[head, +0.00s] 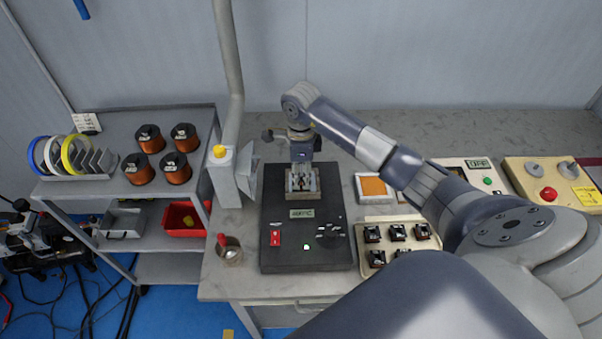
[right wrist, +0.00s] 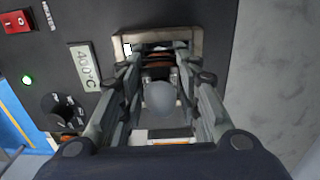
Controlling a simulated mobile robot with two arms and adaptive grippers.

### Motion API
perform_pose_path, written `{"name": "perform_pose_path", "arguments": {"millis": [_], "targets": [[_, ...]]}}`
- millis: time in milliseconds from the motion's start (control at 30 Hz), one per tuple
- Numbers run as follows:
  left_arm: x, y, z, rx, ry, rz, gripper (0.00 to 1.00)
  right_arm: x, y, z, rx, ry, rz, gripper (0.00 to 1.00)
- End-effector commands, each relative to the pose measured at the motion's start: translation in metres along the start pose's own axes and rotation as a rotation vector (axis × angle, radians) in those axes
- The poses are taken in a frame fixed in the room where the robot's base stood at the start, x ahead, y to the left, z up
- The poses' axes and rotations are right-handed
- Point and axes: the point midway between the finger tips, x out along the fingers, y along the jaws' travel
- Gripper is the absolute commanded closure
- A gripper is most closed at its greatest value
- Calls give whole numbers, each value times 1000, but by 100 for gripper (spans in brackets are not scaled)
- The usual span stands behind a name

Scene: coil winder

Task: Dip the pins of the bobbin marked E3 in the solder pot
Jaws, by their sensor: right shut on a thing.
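The solder pot (head: 276,200) is a black box with a red heater switch, a lit green lamp and a display that reads about 400 °C. My right gripper (head: 301,178) is over the pot's square pale-rimmed opening, pointing down. In the right wrist view its fingers (right wrist: 160,58) are shut on a small dark bobbin with a coppery band (right wrist: 158,70), at the pot's rim (right wrist: 195,45). The bobbin's mark cannot be read, and its pins are hidden, so I cannot tell whether they touch solder. My left gripper is not in view.
A pale tray (head: 361,222) with several small bobbins is right of the pot. Wire spools (head: 140,172) are on the left shelf. Control boxes (head: 541,175) are at right.

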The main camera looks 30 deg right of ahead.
Motion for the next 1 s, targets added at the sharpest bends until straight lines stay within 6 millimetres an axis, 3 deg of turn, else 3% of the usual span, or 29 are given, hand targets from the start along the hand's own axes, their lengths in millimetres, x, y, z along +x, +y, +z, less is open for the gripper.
{"name": "perform_pose_path", "arguments": {"millis": [267,1000], "targets": [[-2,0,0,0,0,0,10,-4,0,0,0,0,-1,92],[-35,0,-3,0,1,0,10,-54,0,0,0,1,0,92]]}}
